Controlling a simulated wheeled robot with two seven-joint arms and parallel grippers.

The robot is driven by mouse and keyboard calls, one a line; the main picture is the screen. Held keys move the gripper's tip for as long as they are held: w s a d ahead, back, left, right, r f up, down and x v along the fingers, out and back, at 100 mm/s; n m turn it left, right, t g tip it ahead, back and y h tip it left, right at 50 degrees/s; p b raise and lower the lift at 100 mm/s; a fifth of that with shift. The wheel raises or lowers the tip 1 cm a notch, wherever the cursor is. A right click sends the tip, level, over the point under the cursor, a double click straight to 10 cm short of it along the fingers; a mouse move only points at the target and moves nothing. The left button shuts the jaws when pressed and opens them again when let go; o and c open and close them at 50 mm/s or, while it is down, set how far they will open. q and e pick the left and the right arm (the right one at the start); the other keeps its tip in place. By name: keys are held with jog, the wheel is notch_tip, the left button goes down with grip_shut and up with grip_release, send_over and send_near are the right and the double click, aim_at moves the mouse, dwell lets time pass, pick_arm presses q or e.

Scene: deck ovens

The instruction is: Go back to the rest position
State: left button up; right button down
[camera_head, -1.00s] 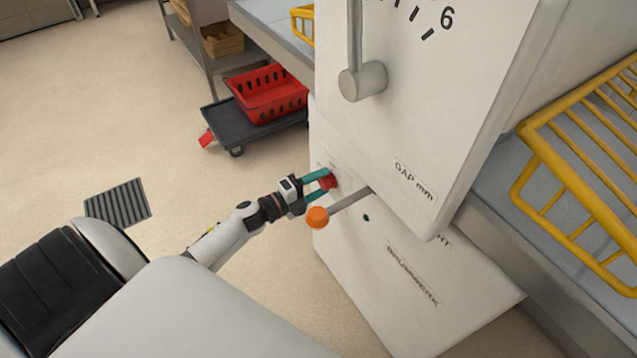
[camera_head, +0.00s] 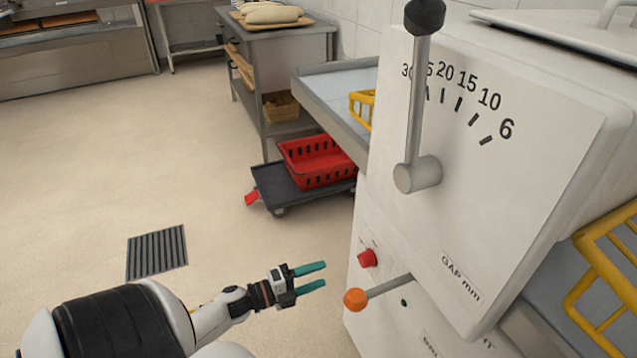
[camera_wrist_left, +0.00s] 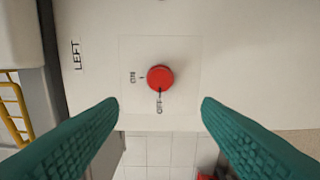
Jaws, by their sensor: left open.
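My left gripper (camera_head: 318,277) is open and empty, with teal fingers, in the lower middle of the head view. It is apart from the white machine, left of its red knob (camera_head: 367,258). In the left wrist view the red knob (camera_wrist_left: 160,78) sits on a white panel, above and between the open fingers (camera_wrist_left: 160,115). Its dark pointer mark is toward the word OFF. A lever with an orange ball (camera_head: 355,299) sticks out below the knob. My right gripper is not in view.
The white machine (camera_head: 480,190) with a gap dial and a black-topped lever (camera_head: 417,90) fills the right. A dark trolley (camera_head: 285,193) carries a red crate (camera_head: 318,175). Yellow racks (camera_head: 600,290) stand at the right. Open floor with a drain grate (camera_head: 157,252) lies left.

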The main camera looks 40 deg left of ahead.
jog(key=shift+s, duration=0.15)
pick_arm(q)
jog(key=s+d+f+n+g+y, duration=0.2)
jog(key=d+f+n+g+y, duration=0.15)
jog(key=f+n, duration=0.35)
jog(key=s+d+f+n+g+y, duration=0.25)
jog(key=f+n+y, duration=0.25)
jog(key=f+n, duration=0.3)
jog(key=s+d+f+n+g+h, duration=0.2)
jog(key=s+d+f+n+g, duration=0.3)
jog(key=s+d+g, duration=0.45)
jog(key=s+f+p, duration=0.1)
jog(key=s+p, duration=0.7)
jog(key=s, duration=0.1)
jog(key=s+a+f+p, duration=0.1)
jog(key=s+f+p, duration=0.1)
jog(key=s+p, duration=0.7)
jog(key=shift+s+a, duration=0.25)
jog(key=shift+s, duration=0.35)
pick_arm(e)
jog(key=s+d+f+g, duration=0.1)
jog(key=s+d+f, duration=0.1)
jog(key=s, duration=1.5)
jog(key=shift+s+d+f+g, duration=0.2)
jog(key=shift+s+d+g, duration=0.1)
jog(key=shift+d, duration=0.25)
